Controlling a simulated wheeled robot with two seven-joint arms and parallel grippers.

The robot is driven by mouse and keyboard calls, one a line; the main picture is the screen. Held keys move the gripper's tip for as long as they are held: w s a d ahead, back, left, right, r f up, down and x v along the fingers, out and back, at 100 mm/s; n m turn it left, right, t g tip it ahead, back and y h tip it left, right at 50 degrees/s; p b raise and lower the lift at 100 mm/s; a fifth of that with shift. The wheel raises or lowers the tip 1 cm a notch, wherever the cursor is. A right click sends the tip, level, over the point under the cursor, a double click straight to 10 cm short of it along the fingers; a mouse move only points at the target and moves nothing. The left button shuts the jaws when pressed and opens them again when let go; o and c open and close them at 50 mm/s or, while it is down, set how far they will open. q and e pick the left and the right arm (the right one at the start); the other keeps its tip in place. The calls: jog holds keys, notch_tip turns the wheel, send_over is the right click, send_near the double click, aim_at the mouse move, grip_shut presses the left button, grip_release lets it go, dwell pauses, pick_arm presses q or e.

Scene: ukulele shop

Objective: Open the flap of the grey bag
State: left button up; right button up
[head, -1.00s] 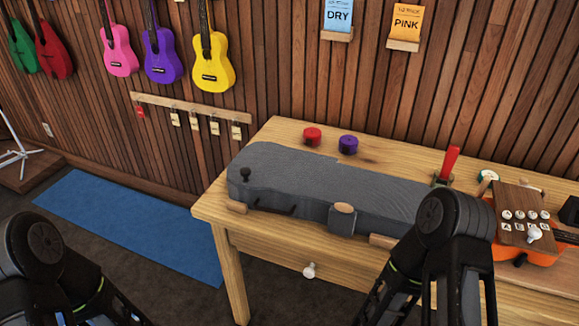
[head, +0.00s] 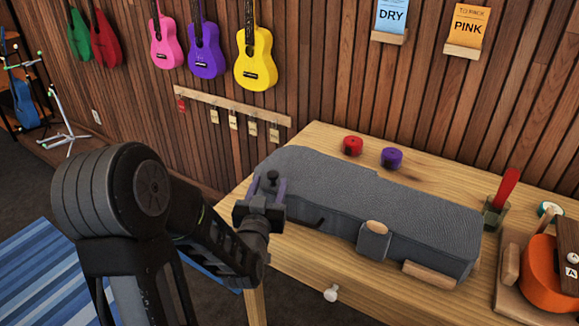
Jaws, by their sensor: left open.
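The grey bag (head: 345,190) lies closed on the wooden table, long side along the front edge. A small black knob (head: 272,177) stands on its left end. A tab with a wooden piece (head: 374,241) sits at the middle of its front side. My left gripper (head: 268,188) is open at the bag's left end, its fingers on either side of the knob as seen here; whether they touch it I cannot tell. The gripper hides part of that end. My right gripper is out of view.
A red spool (head: 353,146) and a purple spool (head: 392,158) stand behind the bag. A red-handled tool (head: 503,190) and an orange ukulele (head: 550,275) are to the right. A white drawer knob (head: 330,293) sticks out of the table front.

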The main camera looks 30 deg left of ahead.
aim_at(275, 168)
pick_arm(q)
jog(key=shift+s+d+r, duration=0.1)
jog(key=shift+s+r, duration=0.05)
jog(key=shift+s, duration=0.05)
jog(key=shift+w, duration=0.3)
jog(key=p+x, duration=0.1)
jog(key=x, duration=0.6)
jog(key=shift+w+a, duration=0.2)
grip_shut()
dwell(1.0)
